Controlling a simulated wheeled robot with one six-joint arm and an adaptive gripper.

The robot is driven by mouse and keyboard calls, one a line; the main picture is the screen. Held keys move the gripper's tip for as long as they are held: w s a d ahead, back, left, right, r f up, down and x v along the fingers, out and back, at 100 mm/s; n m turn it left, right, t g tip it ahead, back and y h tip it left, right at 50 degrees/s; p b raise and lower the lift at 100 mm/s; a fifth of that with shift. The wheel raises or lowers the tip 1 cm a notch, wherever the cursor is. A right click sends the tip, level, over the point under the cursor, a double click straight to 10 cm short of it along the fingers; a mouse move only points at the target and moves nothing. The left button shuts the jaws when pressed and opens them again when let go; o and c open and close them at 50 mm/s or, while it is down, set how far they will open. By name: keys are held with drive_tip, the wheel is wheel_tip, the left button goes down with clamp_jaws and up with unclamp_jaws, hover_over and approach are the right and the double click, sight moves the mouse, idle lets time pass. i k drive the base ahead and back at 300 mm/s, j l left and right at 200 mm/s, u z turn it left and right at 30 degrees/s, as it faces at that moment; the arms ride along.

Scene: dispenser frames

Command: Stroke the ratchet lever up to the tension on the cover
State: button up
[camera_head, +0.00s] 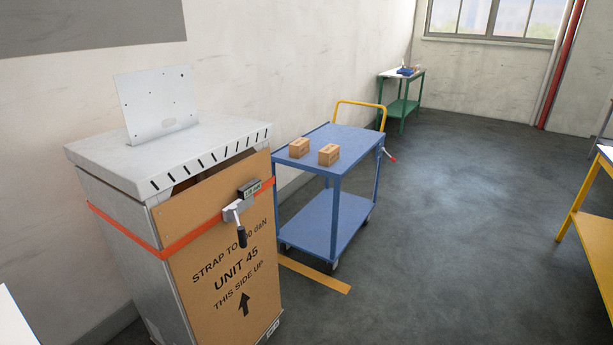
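A tall grey metal unit (122,170) with a brown cover (200,253) on its front stands at the left. The cover reads "STRAP TO", a partly hidden figure in "daN", "UNIT 45" and "THIS SIDE UP" over an arrow. An orange strap (184,240) runs around the unit and across the cover. A ratchet with a black-gripped lever (241,236) sits on the strap, its handle hanging down over the print. A small dark box with a green display (251,190) is just above it; its digits are too small to read. My gripper is not in view.
A blue cart (330,207) with two small cardboard boxes (329,155) stands right of the unit. A yellow floor strip (313,273) lies before it. A green table (405,100) is at the back, a yellow-framed table (590,215) at right. Open floor lies between.

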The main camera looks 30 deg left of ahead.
sight(240, 230)
drive_tip(key=i+z, duration=0.35)
drive_tip(key=i, duration=0.45)
drive_tip(key=i+l+u, duration=0.1)
drive_tip(key=u, duration=0.2)
drive_tip(key=i+l+u, duration=0.15)
drive_tip(key=i+u, duration=0.2)
drive_tip(key=l+u, duration=0.25)
drive_tip(key=u, duration=0.2)
drive_tip(key=l+u, duration=0.3)
drive_tip(key=u, duration=0.15)
drive_tip(key=l+u, duration=0.3)
drive_tip(key=u, duration=0.15)
drive_tip(key=k+l+u, duration=0.1)
drive_tip(key=l+u, duration=0.15)
drive_tip(key=u, duration=0.15)
drive_tip(key=i+l+z, duration=0.1)
drive_tip(key=i+l, duration=0.5)
